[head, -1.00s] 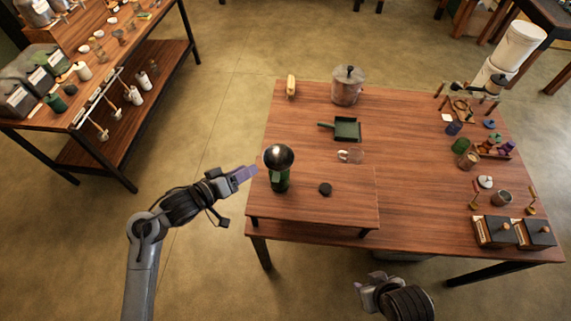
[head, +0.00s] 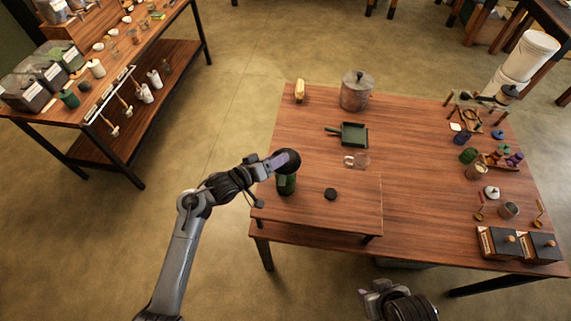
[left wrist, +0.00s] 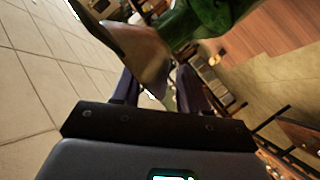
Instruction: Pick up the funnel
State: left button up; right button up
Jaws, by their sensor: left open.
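The funnel (head: 281,166) is a dark, shiny cone on top of the green bottle (head: 287,186), at the left of the low wooden stand. My left gripper (head: 288,159) is at the funnel's top and partly covers it in the head view. In the left wrist view, the grey metallic funnel (left wrist: 140,48) reaches down between my open fingers, with the green bottle (left wrist: 205,15) beyond. I cannot tell whether a finger touches it. My right gripper (head: 373,295) is low in front of the table, away from the funnel; its jaws are unclear.
A black lid (head: 331,194) and a glass cup (head: 361,160) are right of the bottle.

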pick_arm(q)
jog(key=shift+w+d+f, duration=0.1)
jog(key=shift+w+d, duration=0.1)
jog(key=shift+d, duration=0.05)
grip_shut()
dwell(0.4)
